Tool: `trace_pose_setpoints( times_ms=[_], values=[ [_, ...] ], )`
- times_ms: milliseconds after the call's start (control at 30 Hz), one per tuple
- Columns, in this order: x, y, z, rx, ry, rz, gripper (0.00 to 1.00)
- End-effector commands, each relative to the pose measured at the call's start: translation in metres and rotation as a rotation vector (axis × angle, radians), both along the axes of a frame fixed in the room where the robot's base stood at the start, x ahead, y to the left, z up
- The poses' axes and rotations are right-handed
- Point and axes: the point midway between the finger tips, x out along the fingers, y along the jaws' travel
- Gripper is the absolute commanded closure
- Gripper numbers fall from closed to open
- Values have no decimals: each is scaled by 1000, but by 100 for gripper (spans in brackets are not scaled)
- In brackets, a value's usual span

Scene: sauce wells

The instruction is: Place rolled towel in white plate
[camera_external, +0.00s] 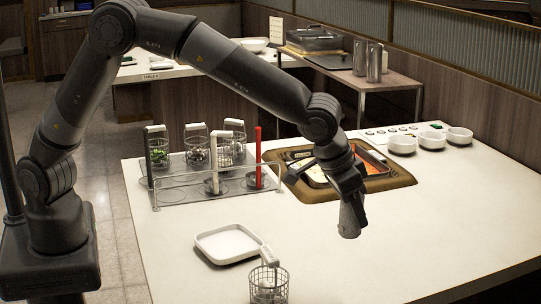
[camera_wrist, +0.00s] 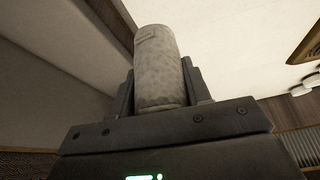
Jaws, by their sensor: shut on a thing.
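My gripper (camera_external: 350,190) is shut on a grey rolled towel (camera_external: 352,218), which hangs down from the fingers above the white table. In the wrist view the towel (camera_wrist: 160,68) stands between the two dark fingers (camera_wrist: 160,90), its upper part hidden by the gripper body. The white plate (camera_external: 228,258) is a shallow, square tray with rounded corners on the table, left of my gripper and nearer the camera. The plate looks empty. The towel is apart from it.
A wire basket with a white handle (camera_external: 268,284) stands just in front of the plate. A rack with several baskets (camera_external: 185,203) is behind the plate. A brown-rimmed sauce well (camera_external: 400,180) lies behind my gripper, with white bowls (camera_external: 459,136) at back right. The table's right front is clear.

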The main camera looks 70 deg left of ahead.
Motion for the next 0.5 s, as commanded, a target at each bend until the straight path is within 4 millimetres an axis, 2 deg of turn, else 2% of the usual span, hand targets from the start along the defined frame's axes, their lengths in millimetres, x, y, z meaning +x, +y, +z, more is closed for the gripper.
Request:
trace_pose_setpoints(
  times_ms=[167, 500],
  values=[
    [-37, 17, 4, 2, -1, 181, 79],
    [-120, 80, 13, 2, 0, 673, 79]
  ],
)
